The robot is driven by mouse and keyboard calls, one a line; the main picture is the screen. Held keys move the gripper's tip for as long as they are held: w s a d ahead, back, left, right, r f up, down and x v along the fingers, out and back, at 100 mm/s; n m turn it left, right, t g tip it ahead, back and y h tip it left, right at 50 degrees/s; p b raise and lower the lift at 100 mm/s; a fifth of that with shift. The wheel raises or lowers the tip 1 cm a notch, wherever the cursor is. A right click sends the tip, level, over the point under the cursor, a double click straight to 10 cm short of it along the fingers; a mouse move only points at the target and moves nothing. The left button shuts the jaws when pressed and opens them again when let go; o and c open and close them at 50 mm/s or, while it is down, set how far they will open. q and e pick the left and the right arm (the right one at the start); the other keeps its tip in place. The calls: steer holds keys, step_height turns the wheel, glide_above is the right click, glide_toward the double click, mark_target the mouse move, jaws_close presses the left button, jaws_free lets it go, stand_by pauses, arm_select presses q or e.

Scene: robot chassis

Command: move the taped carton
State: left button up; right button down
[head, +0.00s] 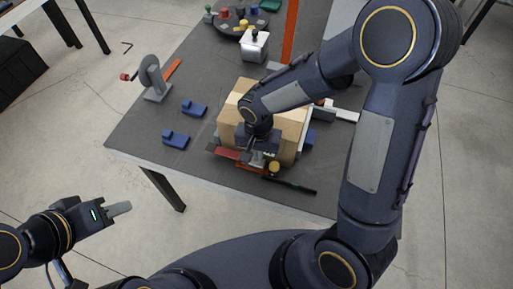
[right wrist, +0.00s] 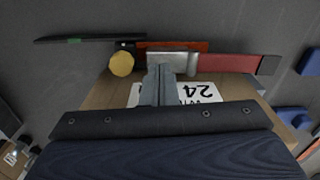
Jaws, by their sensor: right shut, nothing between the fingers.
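The tan carton (head: 291,127) stands on the dark workbench near its front edge, partly hidden behind my right arm. In the right wrist view the carton (right wrist: 104,94) shows a white label with an upside-down "24". My right gripper (head: 258,163) is at the carton's near side. In the right wrist view its fingers (right wrist: 161,78) are together, empty, over the label. I cannot tell whether they touch the carton. My left gripper (head: 121,208) is off the bench at the lower left, away from the carton. Only one pale finger shape shows.
A red-handled tool (right wrist: 228,63), a yellow knob (right wrist: 122,64) and a black bar (head: 291,185) lie before the carton. Blue blocks (head: 176,139) and a grey stand (head: 154,80) are to its left.

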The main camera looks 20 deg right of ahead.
steer(key=shift+w+d+r, duration=0.1)
steer(key=shift+w+d, duration=0.2)
steer(key=shift+w, duration=0.2)
steer(key=shift+w+d, duration=0.3)
steer(key=shift+w, duration=0.2)
steer(key=w+d, duration=0.2)
steer(key=w, duration=0.1)
steer(key=shift+w, duration=0.25)
